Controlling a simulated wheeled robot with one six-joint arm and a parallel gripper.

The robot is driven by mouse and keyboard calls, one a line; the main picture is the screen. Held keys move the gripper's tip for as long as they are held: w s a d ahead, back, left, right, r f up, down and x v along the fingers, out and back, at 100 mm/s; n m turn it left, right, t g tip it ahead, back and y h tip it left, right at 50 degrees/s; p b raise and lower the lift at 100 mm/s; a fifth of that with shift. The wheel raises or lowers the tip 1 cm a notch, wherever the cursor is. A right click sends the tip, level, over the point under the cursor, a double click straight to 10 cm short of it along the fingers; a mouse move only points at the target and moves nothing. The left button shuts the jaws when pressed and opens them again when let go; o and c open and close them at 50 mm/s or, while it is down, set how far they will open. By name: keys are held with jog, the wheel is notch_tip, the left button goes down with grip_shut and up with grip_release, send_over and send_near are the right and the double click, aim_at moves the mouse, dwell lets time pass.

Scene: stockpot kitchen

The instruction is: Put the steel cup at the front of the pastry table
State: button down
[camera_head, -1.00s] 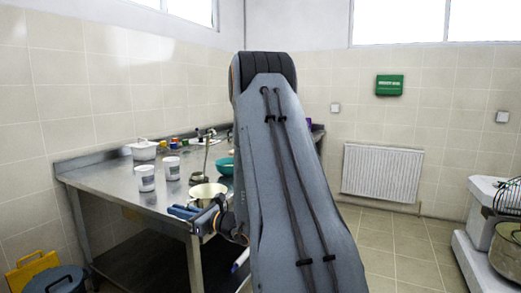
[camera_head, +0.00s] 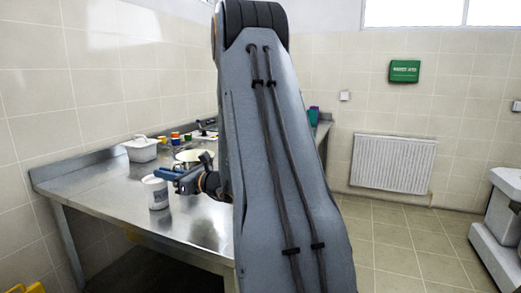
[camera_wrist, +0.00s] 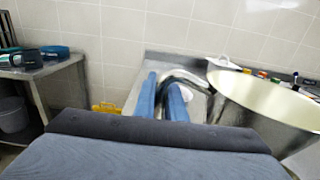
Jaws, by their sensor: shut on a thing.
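The steel cup (camera_wrist: 262,97) fills the right of the wrist view, with a wide open rim and a curved handle. My gripper (camera_wrist: 162,98) is shut on that handle, the blue fingers on either side of it. In the head view the cup (camera_head: 194,154) shows just behind my gripper (camera_head: 176,180), partly hidden by it and by my arm. The cup appears raised above the steel pastry table (camera_head: 100,190); the gap below it is hidden.
A white tub (camera_head: 157,193) stands on the table just left of my gripper. A white box (camera_head: 141,149) and several small coloured containers are farther back. The table's left part is bare. A radiator (camera_head: 392,163) hangs on the far wall.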

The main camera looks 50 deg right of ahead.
jog(key=shift+f+p, duration=0.8)
jog(key=shift+f, duration=4.15)
jog(key=shift+f, duration=0.15)
jog(key=c, duration=2)
grip_release()
jog(key=shift+c, duration=0.2)
jog(key=shift+o, duration=1.1)
